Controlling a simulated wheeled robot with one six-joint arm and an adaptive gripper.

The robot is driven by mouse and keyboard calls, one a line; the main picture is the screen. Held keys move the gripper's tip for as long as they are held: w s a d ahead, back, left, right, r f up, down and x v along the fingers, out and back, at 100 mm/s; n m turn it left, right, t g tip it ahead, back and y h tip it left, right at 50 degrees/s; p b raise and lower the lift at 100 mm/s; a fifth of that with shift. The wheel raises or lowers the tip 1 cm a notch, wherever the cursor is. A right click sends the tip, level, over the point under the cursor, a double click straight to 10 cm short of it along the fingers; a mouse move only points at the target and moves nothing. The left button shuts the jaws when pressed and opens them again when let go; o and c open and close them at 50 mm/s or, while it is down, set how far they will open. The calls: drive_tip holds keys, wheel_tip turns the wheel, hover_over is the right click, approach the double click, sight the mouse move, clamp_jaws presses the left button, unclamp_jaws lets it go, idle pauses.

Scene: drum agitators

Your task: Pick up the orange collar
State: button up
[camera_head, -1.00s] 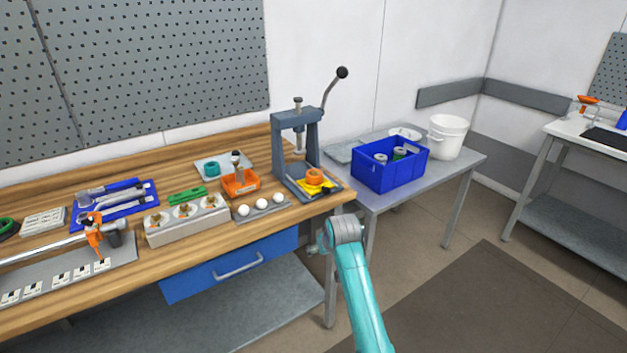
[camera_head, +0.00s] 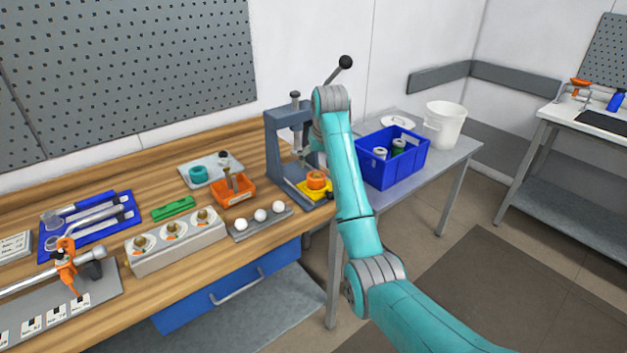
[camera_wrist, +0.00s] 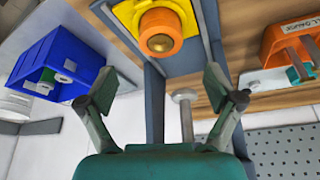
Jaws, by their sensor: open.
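The orange collar (camera_head: 316,179) sits on a yellow holder (camera_head: 313,191) at the base of the grey press (camera_head: 284,150), near the right end of the wooden bench. In the wrist view the collar (camera_wrist: 160,30) lies ahead of the fingertips, near the top middle, with a brass-coloured round part in its centre. My gripper (camera_wrist: 168,88) is open and empty, its two fingers spread wide and apart from the collar. In the head view my arm reaches up beside the press, and my gripper is mostly hidden behind it.
The press column and lever (camera_head: 345,62) stand close to my arm. A blue crate (camera_head: 392,172) with cans is on the grey side table. An orange tray (camera_head: 232,190) and a rack of white balls (camera_head: 261,216) lie left of the press.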

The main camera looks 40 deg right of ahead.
sight(316, 175)
drive_tip(key=x, duration=0.8)
drive_tip(key=shift+s+a+f, duration=0.1)
drive_tip(key=shift+s, duration=0.05)
drive_tip(key=c, duration=1.2)
drive_tip(key=shift+c, duration=1.1)
